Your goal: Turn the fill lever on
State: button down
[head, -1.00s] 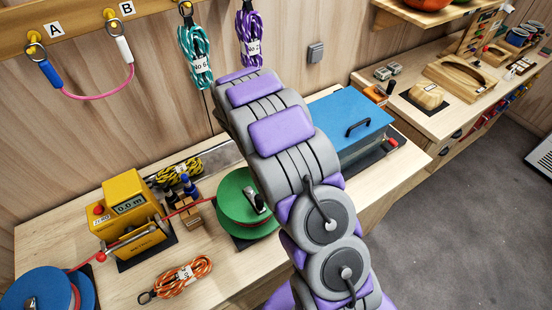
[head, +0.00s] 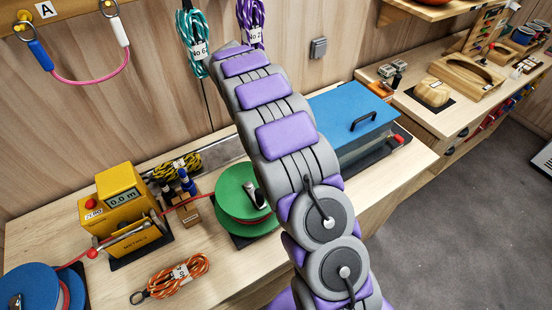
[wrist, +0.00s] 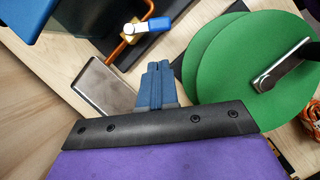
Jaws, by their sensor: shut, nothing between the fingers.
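A small lever (wrist: 148,26), blue at one end and whitish along its bar, sits on a copper-coloured pipe (wrist: 120,47) at the top of the wrist view. It lies beside the dark blue tank (wrist: 28,16). In the head view the blue-lidded tank (head: 350,112) stands right of my arm, and the lever is hidden there. My gripper (wrist: 159,66) has its blue-grey fingers pressed together and empty. In the picture its tips are just below the lever, apart from it. The gripper itself is hidden in the head view.
A green reel (wrist: 205,65) lies right of my fingers, and a grey metal tray (wrist: 108,86) lies left. The yellow meter (head: 122,212), orange rope (head: 178,278) and blue reel (head: 28,290) are on the bench. Teal rope (head: 196,50) hangs on the wall near my arm.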

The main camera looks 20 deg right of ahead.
jog(key=b+x, duration=0.2)
jog(key=x, duration=0.8)
jog(key=shift+m, duration=0.4)
jog(key=shift+s+r, duration=0.1)
jog(key=shift+s, duration=0.05)
jog(key=s+n+p, duration=0.1)
jog(key=n+p, duration=0.1)
jog(key=p, duration=0.1)
jog(key=d+n+t+p, duration=0.1)
jog(key=p, duration=0.2)
jog(key=s+d+n+p, duration=0.1)
jog(key=n+p, duration=0.1)
jog(key=p, duration=0.1)
jog(key=shift+s+d+r+n+t+p, duration=0.15)
jog(key=shift+s+r+n+t+p, duration=0.15)
jog(key=shift+t+p, duration=0.1)
jog(key=shift+s+d+f+n+t+p, duration=0.15)
jog(key=shift+d+n+t+p, duration=0.1)
jog(key=shift+n+p, duration=0.4)
jog(key=shift+s+d+f+n+t+p, duration=0.15)
jog(key=shift+d+n+t+p, duration=0.15)
jog(key=shift+n+p, duration=0.3)
jog(key=shift+w, duration=0.15)
